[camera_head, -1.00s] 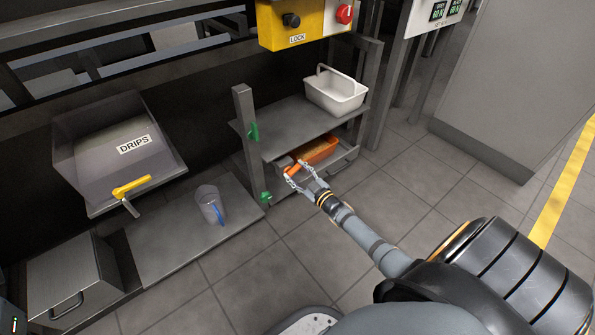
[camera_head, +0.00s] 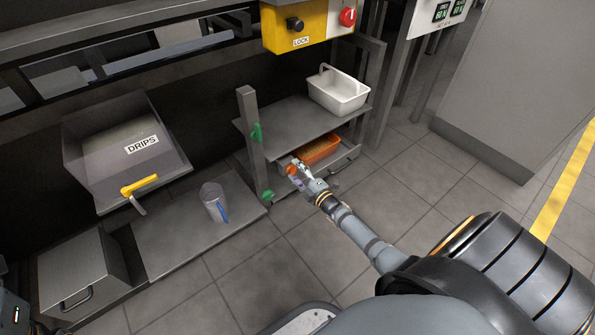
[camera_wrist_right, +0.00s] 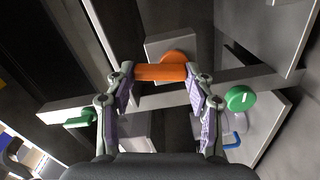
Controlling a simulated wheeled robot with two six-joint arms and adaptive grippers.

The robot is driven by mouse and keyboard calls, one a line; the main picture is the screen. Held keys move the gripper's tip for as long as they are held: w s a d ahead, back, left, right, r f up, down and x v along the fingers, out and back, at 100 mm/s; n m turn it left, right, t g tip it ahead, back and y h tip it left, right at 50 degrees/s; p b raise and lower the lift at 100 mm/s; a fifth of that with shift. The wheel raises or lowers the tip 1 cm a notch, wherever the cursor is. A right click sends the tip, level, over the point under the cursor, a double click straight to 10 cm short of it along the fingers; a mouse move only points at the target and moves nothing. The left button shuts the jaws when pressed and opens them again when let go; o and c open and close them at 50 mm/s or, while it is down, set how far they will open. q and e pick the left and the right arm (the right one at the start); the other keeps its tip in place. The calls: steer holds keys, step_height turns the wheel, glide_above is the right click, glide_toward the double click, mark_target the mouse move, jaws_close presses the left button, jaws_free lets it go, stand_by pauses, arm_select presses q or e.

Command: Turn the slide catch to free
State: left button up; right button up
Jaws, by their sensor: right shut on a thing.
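The slide catch (camera_head: 291,169) is an orange handle at the front left of the low slide (camera_head: 345,161), under the grey shelf. My right gripper (camera_head: 298,169) is at the catch. In the right wrist view, the catch's orange bar (camera_wrist_right: 160,73) lies crosswise between the two fingers of the same gripper (camera_wrist_right: 158,78), which is shut on it. A round orange hub (camera_wrist_right: 175,57) shows behind the bar, against a grey plate. My gripper hides part of the catch in the head view. My left gripper is not in view.
An orange tray (camera_head: 322,152) with brown contents sits on the slide. A clear jug (camera_head: 213,202) and the DRIPS bin (camera_head: 85,150) stand left.

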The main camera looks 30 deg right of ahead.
steer(key=shift+a+n, duration=0.2)
steer(key=shift+n, duration=1)
steer(key=o, duration=1.2)
steer(key=shift+c, duration=0.2)
steer(key=s, duration=1.2)
steer(key=shift+d, duration=0.45)
